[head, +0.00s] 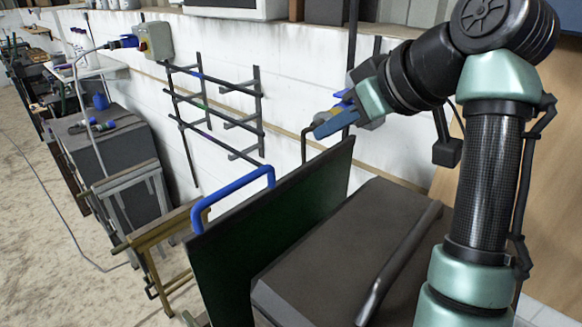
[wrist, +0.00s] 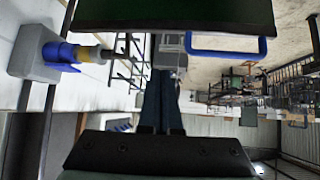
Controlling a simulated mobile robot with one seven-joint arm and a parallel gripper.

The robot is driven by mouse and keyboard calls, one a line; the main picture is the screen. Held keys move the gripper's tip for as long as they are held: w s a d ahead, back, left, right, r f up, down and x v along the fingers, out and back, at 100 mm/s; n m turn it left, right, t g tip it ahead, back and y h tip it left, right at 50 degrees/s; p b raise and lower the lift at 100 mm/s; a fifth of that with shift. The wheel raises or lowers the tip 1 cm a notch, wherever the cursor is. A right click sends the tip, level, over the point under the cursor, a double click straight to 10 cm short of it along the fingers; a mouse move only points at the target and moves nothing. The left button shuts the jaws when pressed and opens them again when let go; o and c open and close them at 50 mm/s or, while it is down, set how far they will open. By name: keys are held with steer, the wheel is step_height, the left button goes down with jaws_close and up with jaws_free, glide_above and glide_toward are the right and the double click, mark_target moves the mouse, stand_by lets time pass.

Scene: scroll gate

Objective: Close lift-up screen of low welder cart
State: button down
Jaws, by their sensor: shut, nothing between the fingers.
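The welder cart (head: 345,235) is a dark grey box at the lower middle of the head view. Its screen (head: 265,235), a dark green panel, stands raised along the cart's left side. A blue loop handle (head: 238,186) rises at the screen's near end, and a thin dark bent rod (head: 305,145) shows near its far end. In the wrist view the screen (wrist: 175,14) fills the top edge, with the blue handle (wrist: 230,45) beside it. My gripper (head: 320,128) is shut and empty, close above the screen's far top corner; contact cannot be told. Its fingers also show in the wrist view (wrist: 163,80).
A grey bar (head: 400,262) runs across the cart's top. A dark rack (head: 215,110) and a switch box (head: 156,40) are on the white wall behind. A trestle (head: 165,245) and another dark unit (head: 105,140) stand left. The floor at far left is mostly clear, with a cable on it.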

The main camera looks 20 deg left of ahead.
steer(key=s+r+n+g, duration=0.1)
steer(key=s+r, duration=0.1)
steer(key=p, duration=0.4)
glide_above(279, 180)
steer(key=s+d, duration=0.1)
steer(key=d, duration=0.2)
step_height(279, 180, down, 6)
steer(key=f, duration=0.1)
steer(key=shift+n+g, duration=0.3)
steer(key=f, duration=0.1)
steer(key=f+p, duration=0.1)
steer(key=f, duration=0.2)
steer(key=shift+a+f+p, duration=0.1)
steer(key=shift+a+p, duration=0.15)
steer(key=shift+p, duration=0.05)
steer(key=shift+f, duration=0.1)
